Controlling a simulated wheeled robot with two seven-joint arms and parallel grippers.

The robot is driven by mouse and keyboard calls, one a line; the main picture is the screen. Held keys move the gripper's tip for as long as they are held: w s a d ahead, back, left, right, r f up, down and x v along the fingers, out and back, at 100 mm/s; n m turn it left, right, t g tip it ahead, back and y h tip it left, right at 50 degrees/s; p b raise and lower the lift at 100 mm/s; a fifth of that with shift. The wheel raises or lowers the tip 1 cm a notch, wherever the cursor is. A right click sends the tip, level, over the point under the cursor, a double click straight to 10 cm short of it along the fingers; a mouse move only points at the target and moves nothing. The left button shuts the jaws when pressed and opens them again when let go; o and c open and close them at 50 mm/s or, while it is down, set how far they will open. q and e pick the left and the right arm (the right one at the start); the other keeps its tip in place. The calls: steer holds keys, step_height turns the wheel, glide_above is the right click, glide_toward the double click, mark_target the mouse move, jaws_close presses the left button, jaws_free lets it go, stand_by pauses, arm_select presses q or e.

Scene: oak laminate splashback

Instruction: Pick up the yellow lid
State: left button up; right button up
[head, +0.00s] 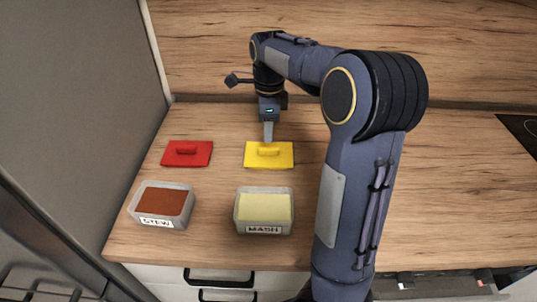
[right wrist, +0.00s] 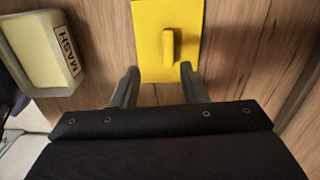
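The yellow lid (head: 281,157) lies flat on the wooden counter, behind the mash container, with a raised handle bar on top. My right gripper (head: 269,138) points down at the lid's back edge in the head view. In the right wrist view the lid (right wrist: 190,15) and its handle (right wrist: 168,46) lie ahead of the fingers. I cannot tell whether the fingertips touch the lid. My left gripper is not in view.
A red lid (head: 200,154) lies to the left of the yellow one. An open grey container labelled STEW (head: 139,216) and one labelled MASH (head: 264,230) stand in front. A dark hob (head: 521,128) is at far right. A tall grey panel borders the counter's left side.

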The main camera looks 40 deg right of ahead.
mark_target(269, 148)
steer(key=shift+w+d+f+m, duration=0.25)
steer(key=shift+m, duration=0.05)
steer(key=f, duration=0.7)
steer(key=shift+w+d+f, duration=0.15)
steer(key=shift+d, duration=0.05)
jaws_close()
